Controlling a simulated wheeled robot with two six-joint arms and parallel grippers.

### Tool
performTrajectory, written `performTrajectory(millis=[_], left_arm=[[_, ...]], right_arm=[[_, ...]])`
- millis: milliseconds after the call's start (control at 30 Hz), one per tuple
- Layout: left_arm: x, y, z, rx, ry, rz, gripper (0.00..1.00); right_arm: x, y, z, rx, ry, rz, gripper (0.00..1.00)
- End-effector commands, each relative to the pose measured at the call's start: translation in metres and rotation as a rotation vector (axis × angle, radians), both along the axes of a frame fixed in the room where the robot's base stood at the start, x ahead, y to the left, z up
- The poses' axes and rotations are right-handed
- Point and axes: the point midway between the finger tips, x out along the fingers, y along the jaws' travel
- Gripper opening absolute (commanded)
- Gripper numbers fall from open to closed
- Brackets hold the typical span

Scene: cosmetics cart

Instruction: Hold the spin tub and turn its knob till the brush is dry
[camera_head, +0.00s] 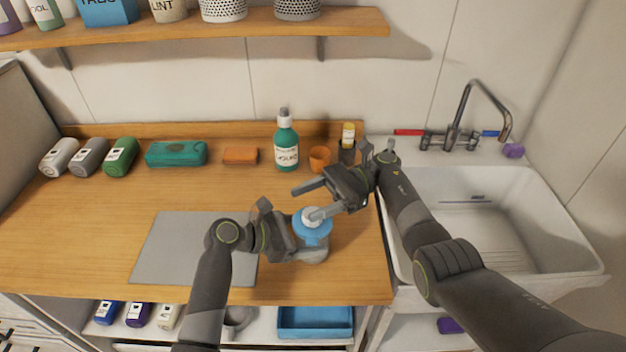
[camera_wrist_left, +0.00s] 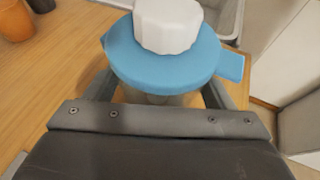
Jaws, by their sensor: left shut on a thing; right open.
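The spin tub (camera_head: 314,256) stands near the counter's front right edge, with a blue lid and a white knob (camera_head: 311,217) on top. My left gripper (camera_head: 303,244) is shut around the tub's body from the left. The left wrist view shows the blue lid (camera_wrist_left: 165,62) and the ribbed white knob (camera_wrist_left: 168,25), with a finger on each side of the tub below the lid. My right gripper (camera_head: 304,203) is open just above the knob, one finger close to it; I cannot tell whether they touch. No brush can be made out.
A grey mat (camera_head: 185,250) lies left of the tub. A green bottle (camera_head: 286,145), an orange cup (camera_head: 319,158) and an orange block (camera_head: 241,155) stand behind. The sink (camera_head: 585,240) is at the right. A blue tray (camera_head: 315,322) sits on the shelf below.

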Motion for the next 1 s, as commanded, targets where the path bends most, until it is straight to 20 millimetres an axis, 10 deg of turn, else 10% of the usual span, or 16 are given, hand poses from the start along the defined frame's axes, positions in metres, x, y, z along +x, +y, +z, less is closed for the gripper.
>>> performTrajectory(millis=[433,1000], left_arm=[[0.000,0.000,0.000,-0.001,0.000,0.000,0.45],[0.000,0.000,0.000,0.000,0.000,0.000,0.45]], right_arm=[[0.000,0.000,0.052,-0.001,0.000,-0.002,0.60],[0.001,-0.008,0.044,0.000,0.005,-0.064,0.61]])
